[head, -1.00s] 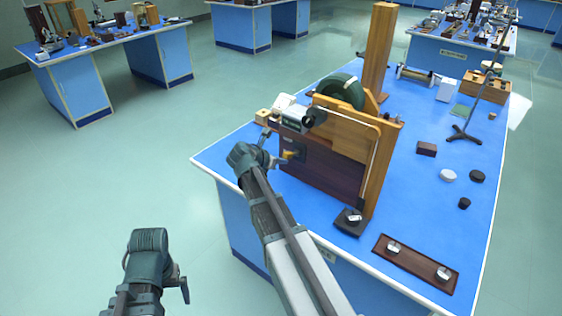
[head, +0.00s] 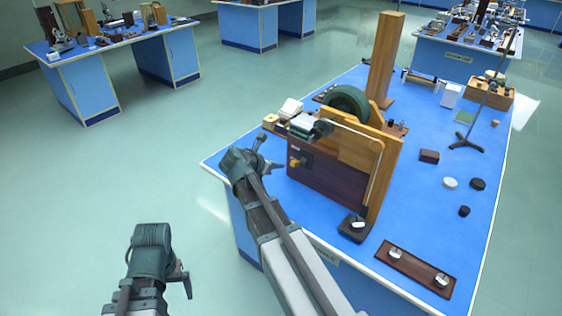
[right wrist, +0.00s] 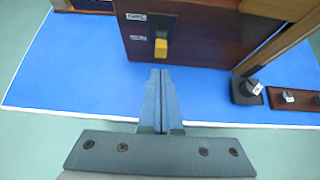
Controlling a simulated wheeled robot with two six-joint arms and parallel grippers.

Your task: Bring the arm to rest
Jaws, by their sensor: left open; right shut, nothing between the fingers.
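My right gripper (head: 271,163) is shut and empty, in front of the apparatus's dark wooden panel (head: 325,178). In the right wrist view its two fingers (right wrist: 160,78) lie together and point at a yellow switch knob (right wrist: 161,48) on a dark plate, with a gap between. The knob also shows in the head view (head: 295,162). My left gripper (head: 183,277) is open and empty, low at the left over the floor, away from the benches. Its fingers are partly hidden by the wrist.
The blue bench (head: 420,210) carries the apparatus with a dark green wheel (head: 348,101) and tall wooden post (head: 385,55). A dark board with two metal pieces (head: 416,267) lies near the front edge. Small blocks and a stand (head: 466,140) are at the right. Floor at the left is clear.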

